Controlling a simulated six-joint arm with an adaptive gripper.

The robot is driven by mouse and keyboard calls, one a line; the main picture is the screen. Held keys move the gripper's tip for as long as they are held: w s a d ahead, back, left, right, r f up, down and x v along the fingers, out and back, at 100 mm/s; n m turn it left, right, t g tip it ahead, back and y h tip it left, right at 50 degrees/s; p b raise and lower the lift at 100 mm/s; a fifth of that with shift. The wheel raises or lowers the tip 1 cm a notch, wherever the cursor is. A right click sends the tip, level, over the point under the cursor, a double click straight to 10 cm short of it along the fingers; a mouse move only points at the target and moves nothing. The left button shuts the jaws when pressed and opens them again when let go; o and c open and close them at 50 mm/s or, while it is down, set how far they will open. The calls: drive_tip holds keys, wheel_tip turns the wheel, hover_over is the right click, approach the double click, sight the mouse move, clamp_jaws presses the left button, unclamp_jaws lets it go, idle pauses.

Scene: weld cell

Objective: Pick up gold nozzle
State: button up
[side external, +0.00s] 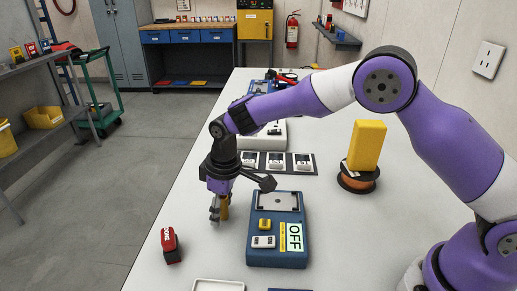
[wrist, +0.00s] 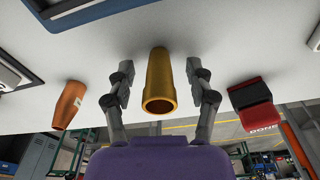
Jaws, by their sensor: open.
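The gold nozzle (wrist: 159,82) stands on the white table in the wrist view, its open round end facing the camera. My gripper (wrist: 160,74) is open, with one finger on each side of the nozzle and a visible gap on both sides. In the side view my gripper (side external: 219,211) points down at the table, and a sliver of the gold nozzle (side external: 226,207) shows beside its fingers. The nozzle's other side is hidden there.
A copper-orange nozzle (wrist: 70,105) is at the left in the wrist view. A red block marked DONE (side external: 170,246) lies left of my gripper. A blue box with an OFF label (side external: 264,252) sits close on the right. An orange spool (side external: 357,180) with a yellow block stands farther right.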

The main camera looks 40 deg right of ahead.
clamp_jaws()
